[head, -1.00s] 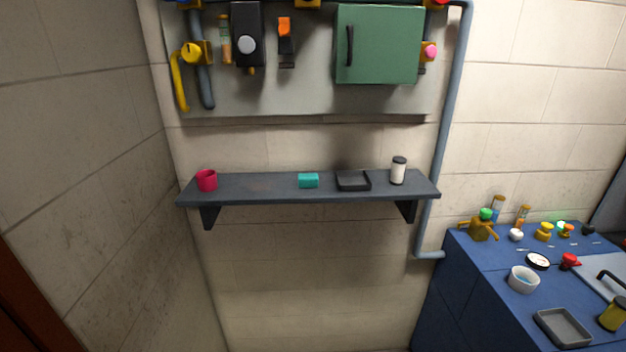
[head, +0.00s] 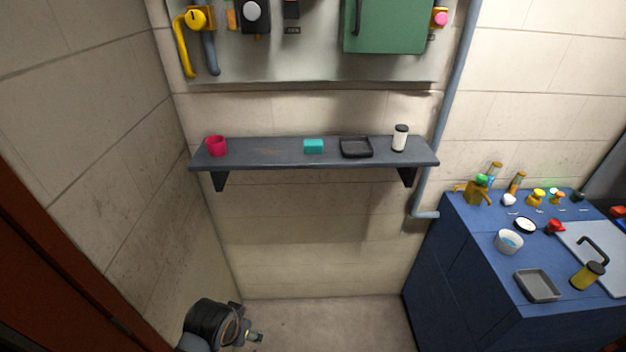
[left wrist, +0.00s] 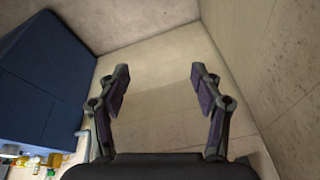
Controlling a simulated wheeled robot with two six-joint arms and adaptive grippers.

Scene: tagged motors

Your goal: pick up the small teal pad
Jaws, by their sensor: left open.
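The small teal pad (head: 313,146) lies on the dark wall shelf (head: 270,155), near its middle. It sits between a red cup and a black tray. My left gripper (head: 258,337) shows at the bottom left of the head view, well below the shelf and apart from the pad. In the left wrist view my left gripper (left wrist: 157,85) is open, with nothing between its fingers. The pad is not in the left wrist view. My right gripper is not in view.
On the shelf stand a red cup (head: 217,146), a black tray (head: 356,147) and a white canister (head: 400,138). A blue bench (head: 450,262) with several items is at right. A green cabinet (head: 385,25) hangs above. Floor below the shelf is clear.

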